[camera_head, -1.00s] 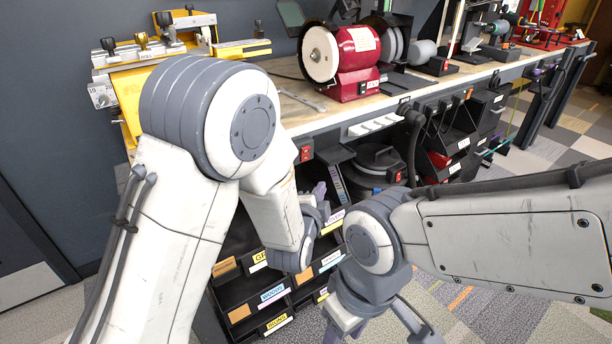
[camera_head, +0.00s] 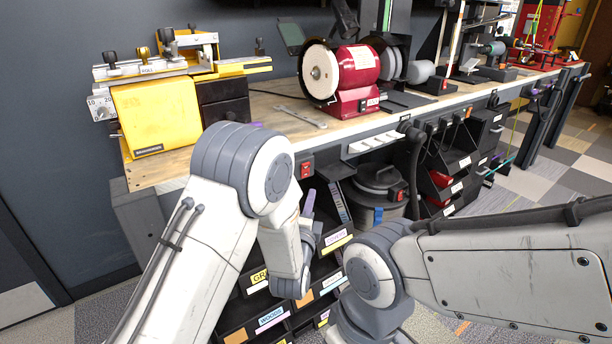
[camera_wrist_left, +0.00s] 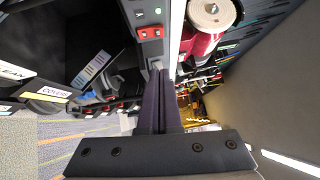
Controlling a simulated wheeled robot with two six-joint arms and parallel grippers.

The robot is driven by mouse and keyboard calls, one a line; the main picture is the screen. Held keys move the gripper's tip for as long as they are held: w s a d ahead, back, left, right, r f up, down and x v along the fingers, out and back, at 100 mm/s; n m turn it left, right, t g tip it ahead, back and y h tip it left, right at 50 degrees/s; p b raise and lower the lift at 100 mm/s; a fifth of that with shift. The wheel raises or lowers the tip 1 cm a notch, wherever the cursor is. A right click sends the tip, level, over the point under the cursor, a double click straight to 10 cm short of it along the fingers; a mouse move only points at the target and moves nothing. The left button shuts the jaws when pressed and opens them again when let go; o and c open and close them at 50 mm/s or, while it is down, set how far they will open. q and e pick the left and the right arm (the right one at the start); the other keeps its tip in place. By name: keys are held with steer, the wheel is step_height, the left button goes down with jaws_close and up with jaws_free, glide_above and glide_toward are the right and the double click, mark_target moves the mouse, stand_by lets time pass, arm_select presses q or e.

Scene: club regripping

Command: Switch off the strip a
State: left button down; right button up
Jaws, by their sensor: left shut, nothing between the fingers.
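A white strip with sockets (camera_head: 375,141) runs along the bench's front edge; I cannot read a label marking it as strip a. Left of it, a dark box with a red switch (camera_head: 305,170) sits under the edge. My left gripper (camera_head: 309,203) is below the red switch in the head view, purple fingers pointing up. In the wrist view its fingers (camera_wrist_left: 159,72) are shut and empty, tips close to the housing; contact cannot be told. My right gripper is out of frame.
A red bench grinder (camera_head: 352,75) and a yellow machine (camera_head: 155,115) stand on the bench (camera_head: 270,115). Labelled bins (camera_head: 270,318) are below my left gripper. A dark canister (camera_head: 380,190) and a hanging hose (camera_head: 413,165) are to the right, under the bench.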

arm_select(q)
glide_toward(309, 166)
steer(key=w+d, duration=0.2)
steer(key=d, duration=0.1)
steer(key=shift+w+a+r, duration=0.1)
steer(key=shift+w+a, duration=0.45)
steer(key=shift+w, duration=0.4)
steer(key=shift+w+a+r, duration=0.1)
steer(key=shift+w+a, duration=0.4)
steer(key=shift+w, duration=0.4)
